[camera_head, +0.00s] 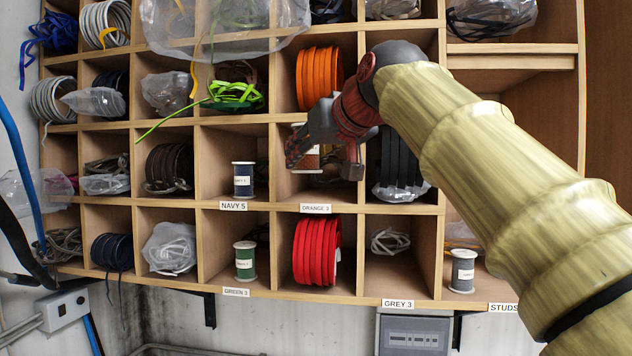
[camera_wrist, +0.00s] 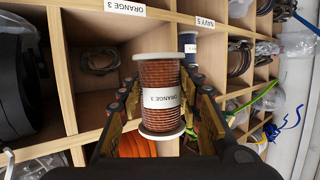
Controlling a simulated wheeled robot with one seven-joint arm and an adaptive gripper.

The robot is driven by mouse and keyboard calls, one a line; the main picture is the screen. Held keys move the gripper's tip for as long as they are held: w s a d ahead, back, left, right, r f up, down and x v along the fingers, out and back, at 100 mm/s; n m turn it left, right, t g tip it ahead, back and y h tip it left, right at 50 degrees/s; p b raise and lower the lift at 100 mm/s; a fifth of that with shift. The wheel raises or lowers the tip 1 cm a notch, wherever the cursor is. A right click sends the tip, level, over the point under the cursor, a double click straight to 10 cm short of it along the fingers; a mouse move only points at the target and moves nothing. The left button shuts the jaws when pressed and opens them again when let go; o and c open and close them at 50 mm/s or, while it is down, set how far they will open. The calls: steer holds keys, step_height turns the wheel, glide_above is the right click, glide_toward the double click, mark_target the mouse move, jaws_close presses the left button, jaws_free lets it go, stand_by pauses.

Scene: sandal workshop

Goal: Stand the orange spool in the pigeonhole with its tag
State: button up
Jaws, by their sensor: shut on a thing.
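The orange spool (camera_head: 306,158), brownish-orange thread between pale flanges, is held in my gripper (camera_head: 322,162). It looks upright at the opening of the pigeonhole (camera_head: 286,197) over the "ORANGE 3" tag (camera_head: 315,208). In the head view its bottom appears above the pigeonhole floor; how far in it is I cannot tell. In the wrist view the spool (camera_wrist: 160,75) stands between both fingers, its "ORANGE 3" label facing the camera upside down. The pigeonhole's tag (camera_wrist: 124,7) shows at the top there. My gripper hides part of the spool in the head view.
The navy spool (camera_head: 243,180) stands in the pigeonhole to the left. Orange coils (camera_head: 318,77) fill the one above, red coils (camera_head: 316,250) the one below. Black straps (camera_head: 398,160) are to the right. Wooden dividers closely border the opening.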

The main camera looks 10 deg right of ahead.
steer(key=p, duration=0.3)
glide_above(318, 201)
steer(key=s, duration=0.1)
steer(key=shift+w+a+f, duration=0.15)
steer(key=shift+f, duration=0.65)
steer(key=shift+s+f, duration=0.2)
steer(key=shift+f, duration=0.6)
step_height(318, 201, down, 3)
steer(key=shift+w+r+b, duration=0.1)
steer(key=shift+b, duration=0.35)
steer(key=shift+w+f, duration=0.15)
steer(key=shift+f, duration=0.3)
